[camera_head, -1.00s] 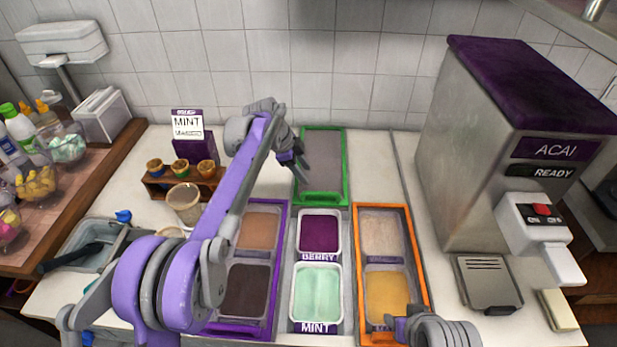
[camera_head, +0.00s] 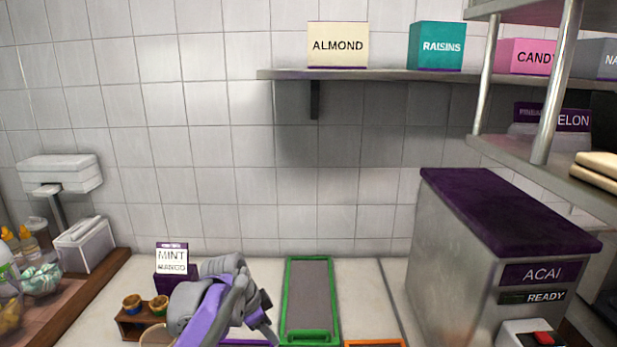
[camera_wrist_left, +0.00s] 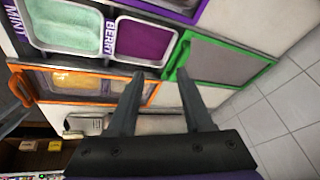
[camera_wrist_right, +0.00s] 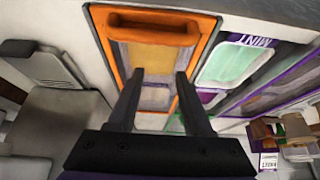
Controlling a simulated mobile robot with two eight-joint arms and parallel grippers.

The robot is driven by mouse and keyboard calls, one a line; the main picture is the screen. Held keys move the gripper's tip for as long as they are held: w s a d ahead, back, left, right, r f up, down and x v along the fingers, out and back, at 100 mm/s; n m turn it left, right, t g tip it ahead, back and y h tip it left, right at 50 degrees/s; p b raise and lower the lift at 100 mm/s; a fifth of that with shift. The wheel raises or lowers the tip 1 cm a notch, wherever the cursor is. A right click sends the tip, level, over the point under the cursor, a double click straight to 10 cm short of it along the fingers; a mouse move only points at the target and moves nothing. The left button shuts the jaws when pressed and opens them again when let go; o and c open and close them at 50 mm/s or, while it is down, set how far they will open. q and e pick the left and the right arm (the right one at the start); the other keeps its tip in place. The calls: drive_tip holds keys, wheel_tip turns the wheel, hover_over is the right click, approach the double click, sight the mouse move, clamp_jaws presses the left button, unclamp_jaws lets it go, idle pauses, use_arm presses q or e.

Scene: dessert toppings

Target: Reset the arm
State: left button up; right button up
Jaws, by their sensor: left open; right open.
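My left gripper (camera_head: 262,318) is at the bottom of the head view, left of the green-framed tray (camera_head: 311,300). In the left wrist view its two fingers (camera_wrist_left: 160,92) are apart with nothing between them, above the counter near the berry tub (camera_wrist_left: 147,41) and the orange-framed tray (camera_wrist_left: 85,88). My right gripper is out of the head view. In the right wrist view its fingers (camera_wrist_right: 160,88) are apart and empty, over the orange-framed tray (camera_wrist_right: 112,62) with its handle bar toward the top.
The acai machine (camera_head: 470,260) stands at the right. A wall shelf (camera_head: 370,74) holds an almond box (camera_head: 338,45) and a raisins box (camera_head: 437,46). A mint sign (camera_head: 173,258) and small cups (camera_head: 145,304) stand at the left.

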use_arm(q)
drive_tip(key=s+a+f+n+y, duration=0.1)
drive_tip(key=s+a+f+n, duration=0.1)
drive_tip(key=s, duration=0.7)
drive_tip(key=s+a+f+n+t+y, duration=0.1)
drive_tip(key=s+a+f+n, duration=0.2)
drive_tip(key=s+n, duration=0.3)
drive_tip(key=s+a+f+n+t+y, duration=0.1)
drive_tip(key=s+a+f+n, duration=0.2)
drive_tip(key=s, duration=0.9)
drive_tip(key=shift+s+a+f+n, duration=0.1)
drive_tip(key=shift+s+f+n, duration=0.1)
drive_tip(key=shift+f+n, duration=0.25)
drive_tip(key=shift+s+a+f+n, duration=0.15)
drive_tip(key=shift+f+n, duration=0.1)
drive_tip(key=shift+n, duration=0.4)
